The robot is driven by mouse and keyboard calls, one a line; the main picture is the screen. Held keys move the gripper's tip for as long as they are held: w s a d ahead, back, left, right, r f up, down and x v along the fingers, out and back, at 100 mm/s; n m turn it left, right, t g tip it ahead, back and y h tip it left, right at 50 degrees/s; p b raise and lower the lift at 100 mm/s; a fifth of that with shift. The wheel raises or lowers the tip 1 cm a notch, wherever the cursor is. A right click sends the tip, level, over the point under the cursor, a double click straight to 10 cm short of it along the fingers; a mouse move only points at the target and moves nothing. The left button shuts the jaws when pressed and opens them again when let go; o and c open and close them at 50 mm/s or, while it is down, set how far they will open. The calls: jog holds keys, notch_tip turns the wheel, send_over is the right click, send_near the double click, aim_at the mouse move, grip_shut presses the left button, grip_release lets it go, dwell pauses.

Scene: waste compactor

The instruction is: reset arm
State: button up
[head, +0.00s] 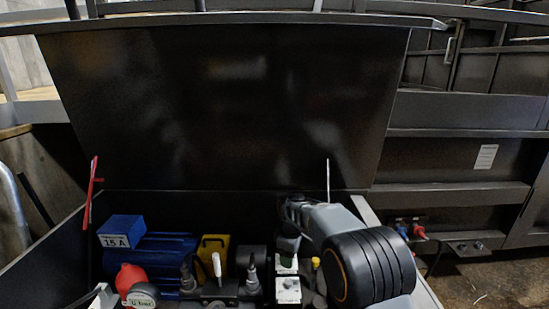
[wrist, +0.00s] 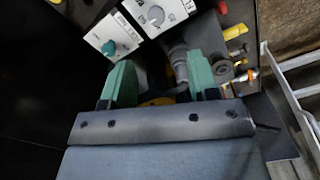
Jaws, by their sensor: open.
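My gripper (wrist: 157,60) shows in the wrist view with its two green fingers apart and nothing held between them. Beyond the fingertips are two white control boxes, one with a grey knob (wrist: 165,10) and one with a green knob (wrist: 113,37). A grey fitting shows behind the gap between the fingers. In the head view my arm reaches from the lower right into the open machine compartment. My gripper's fingers cannot be made out there.
A large dark lid (head: 220,105) stands open behind the compartment. Inside are a blue motor (head: 155,260) with a box marked 15 A, a yellow part (head: 214,255), a red-topped gauge (head: 140,294) and white control boxes (head: 287,290). A dark side wall (head: 45,255) bounds the left.

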jog(key=s+d+r+m+t+p, duration=0.1)
jog(key=s+d+r+m+p, duration=0.2)
jog(key=s+r, duration=0.3)
jog(key=s+d+r+m+t+p, duration=0.1)
jog(key=s+d+r+m+p, duration=0.2)
jog(key=s+r+m, duration=0.3)
jog(key=s+d+r+m+t+p, duration=0.1)
jog(key=s+d+r+m+p, duration=0.3)
jog(key=s, duration=0.9)
jog(key=shift+d+r+t, duration=0.3)
jog(key=shift+d+r, duration=0.25)
jog(key=shift+r, duration=0.4)
